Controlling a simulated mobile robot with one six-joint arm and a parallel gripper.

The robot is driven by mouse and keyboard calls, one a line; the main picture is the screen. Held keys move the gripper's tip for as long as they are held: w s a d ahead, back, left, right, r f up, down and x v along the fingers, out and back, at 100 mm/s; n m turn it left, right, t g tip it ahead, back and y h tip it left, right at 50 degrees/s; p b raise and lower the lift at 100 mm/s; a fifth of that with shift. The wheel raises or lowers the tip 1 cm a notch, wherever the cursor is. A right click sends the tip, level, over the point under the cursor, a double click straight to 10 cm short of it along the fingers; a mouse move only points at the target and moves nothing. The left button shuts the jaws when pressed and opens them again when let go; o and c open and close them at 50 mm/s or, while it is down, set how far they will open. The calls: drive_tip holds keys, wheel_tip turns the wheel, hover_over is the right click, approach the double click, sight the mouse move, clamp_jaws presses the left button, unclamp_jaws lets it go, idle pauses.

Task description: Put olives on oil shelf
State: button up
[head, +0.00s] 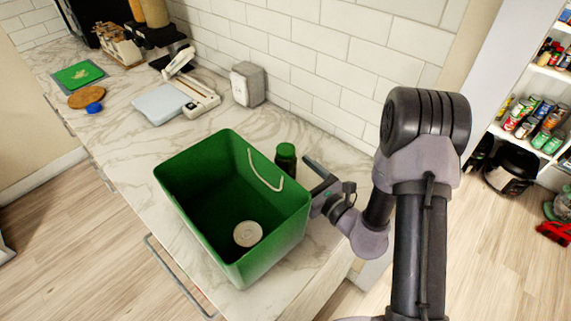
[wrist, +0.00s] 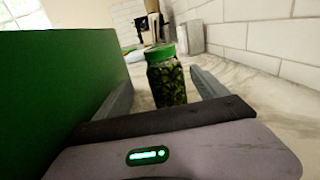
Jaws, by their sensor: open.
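A jar of olives (head: 286,160) with a green lid stands upright on the marble counter, behind the right rear side of a green bin. In the wrist view the glass jar (wrist: 166,80) shows dark green contents and stands ahead, between my two fingers. My gripper (head: 312,176) is open beside the bin, with its fingers pointing toward the jar. In the wrist view my gripper (wrist: 160,84) has a finger on each side of the jar, with no clear contact. The jar's lower part is partly hidden by the bin in the head view. I cannot tell which shelf is the oil shelf.
The green bin (head: 213,161) stands close beside my gripper and holds a pale round can (head: 248,233). A white scale (head: 160,103), a grey box (head: 247,84) and a green board (head: 79,76) are farther along the counter. Stocked shelves (head: 541,100) stand at the right.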

sight(285, 159)
drive_tip(key=x, duration=0.5)
drive_tip(key=shift+w+d+b, duration=0.1)
drive_tip(key=shift+w+b, duration=0.25)
drive_tip(key=shift+w, duration=0.1)
clamp_jaws()
